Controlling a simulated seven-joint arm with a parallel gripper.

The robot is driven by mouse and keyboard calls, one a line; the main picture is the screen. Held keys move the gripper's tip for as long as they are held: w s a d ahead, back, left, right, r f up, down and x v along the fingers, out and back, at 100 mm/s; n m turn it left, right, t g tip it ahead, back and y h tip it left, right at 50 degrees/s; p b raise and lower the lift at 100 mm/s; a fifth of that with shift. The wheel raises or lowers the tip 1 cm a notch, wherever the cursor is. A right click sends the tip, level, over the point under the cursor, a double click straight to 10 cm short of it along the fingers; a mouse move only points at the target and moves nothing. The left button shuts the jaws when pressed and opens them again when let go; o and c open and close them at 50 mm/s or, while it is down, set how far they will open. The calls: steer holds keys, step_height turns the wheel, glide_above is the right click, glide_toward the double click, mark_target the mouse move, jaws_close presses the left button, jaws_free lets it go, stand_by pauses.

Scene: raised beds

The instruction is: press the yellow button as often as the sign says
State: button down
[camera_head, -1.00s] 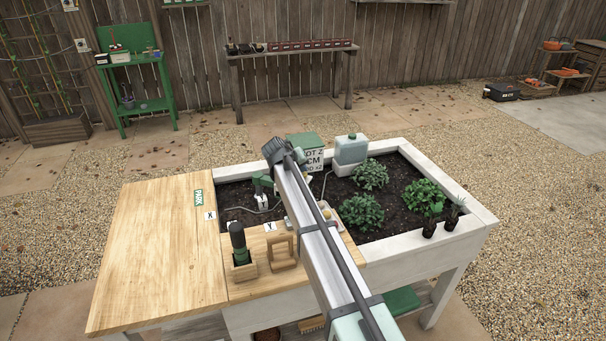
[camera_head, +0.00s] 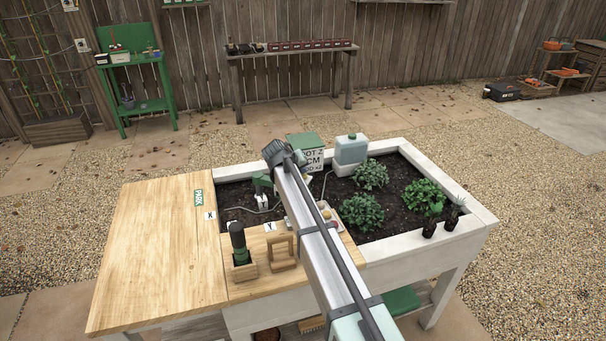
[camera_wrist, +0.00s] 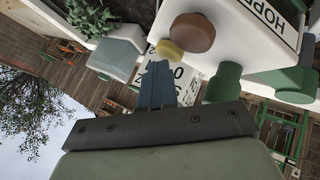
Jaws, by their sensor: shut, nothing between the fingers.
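The yellow button (camera_wrist: 170,50) shows in the wrist view, low and round, between a brown round knob and my fingertips. My gripper (camera_wrist: 160,70) is shut and empty. Its tips point at the yellow button and appear very close to it; I cannot tell whether they touch. In the head view my arm covers much of that spot. The white sign (camera_head: 314,160) stands at the back of the bed, partly hidden by my arm; its visible lettering includes "OT Z", "CM" and "OD x2". In the wrist view the sign (camera_wrist: 188,88) lies behind my fingers.
Beside the yellow button are the brown knob (camera_wrist: 193,33) and green knobs (camera_wrist: 224,83) on a white housing (camera_wrist: 245,30) lettered "HOPP". A pale bottle (camera_head: 351,150) and several plants stand in the bed. The wooden board (camera_head: 160,250) at left is mostly clear.

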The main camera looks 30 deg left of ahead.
steer(key=shift+r, duration=1)
step_height(320, 180, up, 5)
stand_by(0.7)
stand_by(0.6)
